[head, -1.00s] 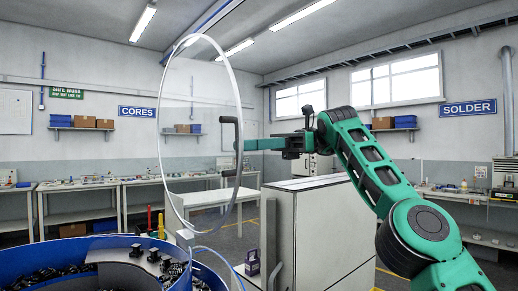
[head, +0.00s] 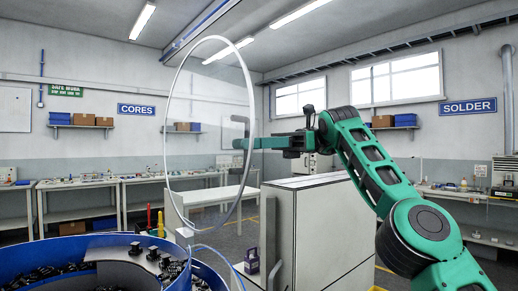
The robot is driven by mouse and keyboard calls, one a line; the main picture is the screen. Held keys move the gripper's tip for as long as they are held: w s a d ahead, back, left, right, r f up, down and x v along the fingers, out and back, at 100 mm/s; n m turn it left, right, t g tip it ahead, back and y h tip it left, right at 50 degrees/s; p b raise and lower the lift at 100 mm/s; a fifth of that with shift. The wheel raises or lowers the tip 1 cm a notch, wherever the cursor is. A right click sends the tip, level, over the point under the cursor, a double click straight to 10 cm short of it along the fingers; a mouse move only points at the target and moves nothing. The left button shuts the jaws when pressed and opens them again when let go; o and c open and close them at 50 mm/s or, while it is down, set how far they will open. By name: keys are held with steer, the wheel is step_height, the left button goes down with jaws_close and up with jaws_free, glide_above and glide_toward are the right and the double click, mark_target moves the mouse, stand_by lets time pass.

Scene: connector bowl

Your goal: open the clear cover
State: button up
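The clear cover (head: 210,130) is a round transparent disc with a white rim. It stands raised, close to upright, at the right side of the blue bowl (head: 70,254). A dark grey handle (head: 238,135) sits on its right face. My gripper (head: 246,143) reaches in from the right, with its green fingers at the handle. The fingers overlap in this view, so I cannot tell whether they grip the handle or only touch it. The bowl is uncovered at the top and holds many black connectors.
A white cabinet (head: 318,230) stands right of the bowl, below my arm. A white table (head: 215,196) is behind the cover. Workbenches line the back wall. The air left of the cover, above the bowl, is clear.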

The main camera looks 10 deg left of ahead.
steer(key=v, duration=1.1)
steer(key=shift+w, duration=0.2)
steer(key=shift+a+r, duration=0.1)
steer(key=shift+a, duration=0.05)
